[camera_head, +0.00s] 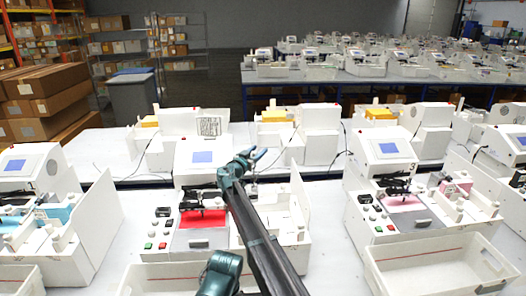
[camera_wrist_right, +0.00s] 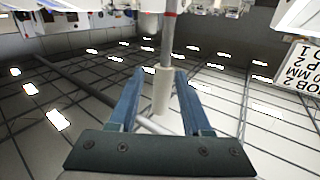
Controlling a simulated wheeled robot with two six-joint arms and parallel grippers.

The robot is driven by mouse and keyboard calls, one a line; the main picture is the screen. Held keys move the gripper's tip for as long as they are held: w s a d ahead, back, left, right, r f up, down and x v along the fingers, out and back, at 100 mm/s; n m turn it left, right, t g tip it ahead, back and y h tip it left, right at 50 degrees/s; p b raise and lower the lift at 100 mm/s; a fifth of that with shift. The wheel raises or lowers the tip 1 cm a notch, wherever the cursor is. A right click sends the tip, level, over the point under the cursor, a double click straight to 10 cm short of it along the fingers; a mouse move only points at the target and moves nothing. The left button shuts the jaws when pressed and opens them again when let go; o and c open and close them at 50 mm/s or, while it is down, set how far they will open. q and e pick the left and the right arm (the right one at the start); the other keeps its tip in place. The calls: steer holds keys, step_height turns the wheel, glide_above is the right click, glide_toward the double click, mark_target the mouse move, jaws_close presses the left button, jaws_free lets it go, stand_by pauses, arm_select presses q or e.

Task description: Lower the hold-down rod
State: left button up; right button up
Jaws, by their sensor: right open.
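The plotter in front of me (camera_head: 202,160) is white, with a small screen, a red sheet (camera_head: 200,217) and a dark pen mechanism above the sheet. My right gripper (camera_head: 258,154) is open above the plotter's right part, and its arm crosses in front of the machine. In the right wrist view a pale cylinder (camera_wrist_right: 162,92) on a thin grey and reddish rod (camera_wrist_right: 168,42), apparently the hold-down rod, stands between the two blue fingers (camera_wrist_right: 158,78). I see no clear grip on it. The arm hides much of the rod area in the head view.
Similar plotters stand on both sides, one with a pink sheet (camera_head: 408,203). A white bin (camera_head: 440,262) sits at the front right. An upright white panel (camera_head: 299,195) borders the plotter's right side.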

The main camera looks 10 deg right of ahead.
jaws_close()
stand_by(1.4)
